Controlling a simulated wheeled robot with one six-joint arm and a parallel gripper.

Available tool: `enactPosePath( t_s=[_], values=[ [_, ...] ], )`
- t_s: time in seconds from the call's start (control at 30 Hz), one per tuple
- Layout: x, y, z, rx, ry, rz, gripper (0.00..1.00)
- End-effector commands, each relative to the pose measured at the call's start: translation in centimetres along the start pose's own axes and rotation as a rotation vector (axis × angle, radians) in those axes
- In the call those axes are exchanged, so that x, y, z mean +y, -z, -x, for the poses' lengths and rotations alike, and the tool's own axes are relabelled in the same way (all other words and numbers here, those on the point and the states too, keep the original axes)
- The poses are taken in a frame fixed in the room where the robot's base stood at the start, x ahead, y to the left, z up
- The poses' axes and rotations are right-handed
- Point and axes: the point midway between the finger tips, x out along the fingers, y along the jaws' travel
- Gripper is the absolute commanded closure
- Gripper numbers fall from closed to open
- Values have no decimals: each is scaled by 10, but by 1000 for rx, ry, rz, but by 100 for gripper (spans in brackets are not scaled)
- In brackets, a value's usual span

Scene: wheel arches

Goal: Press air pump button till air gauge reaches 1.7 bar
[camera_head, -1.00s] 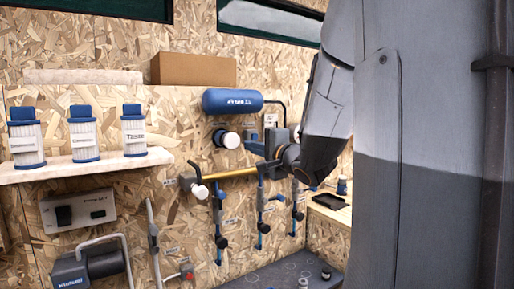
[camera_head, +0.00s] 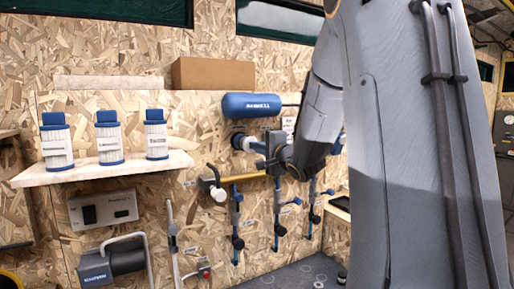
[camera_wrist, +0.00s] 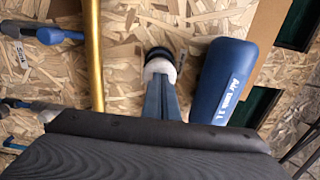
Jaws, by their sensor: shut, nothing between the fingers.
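A round white-faced button with a dark ring (camera_head: 237,141) sticks out of the chipboard wall below the blue air tank (camera_head: 252,105). My gripper (camera_head: 248,145) is shut and empty, with its fingertips at the button's face. In the wrist view my blue fingers (camera_wrist: 162,84) point straight at the white button face (camera_wrist: 158,66) and overlap it. I cannot tell whether it is pushed in. The air tank (camera_wrist: 228,80) is beside them in the wrist view. I cannot make out an air gauge or its reading.
A yellow pipe (camera_head: 246,178) with several blue-handled valves (camera_head: 237,215) runs below my gripper. A shelf (camera_head: 100,172) with three filters is at the left. A grey box (camera_head: 103,210) and a motor unit (camera_head: 112,263) are under it.

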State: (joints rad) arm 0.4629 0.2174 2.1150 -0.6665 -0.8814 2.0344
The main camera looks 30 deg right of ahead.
Motion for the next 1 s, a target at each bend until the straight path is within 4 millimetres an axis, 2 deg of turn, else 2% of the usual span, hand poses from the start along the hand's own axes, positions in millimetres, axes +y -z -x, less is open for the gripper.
enactPosePath(
  t_s=[0.4, 0.77, 1.0],
  values=[
    [-1, 0, -30, 0, 0, 0, 100],
    [-2, 0, -29, 0, 2, 0, 100],
    [-4, -2, -8, -2, -1, -2, 100]
  ],
)
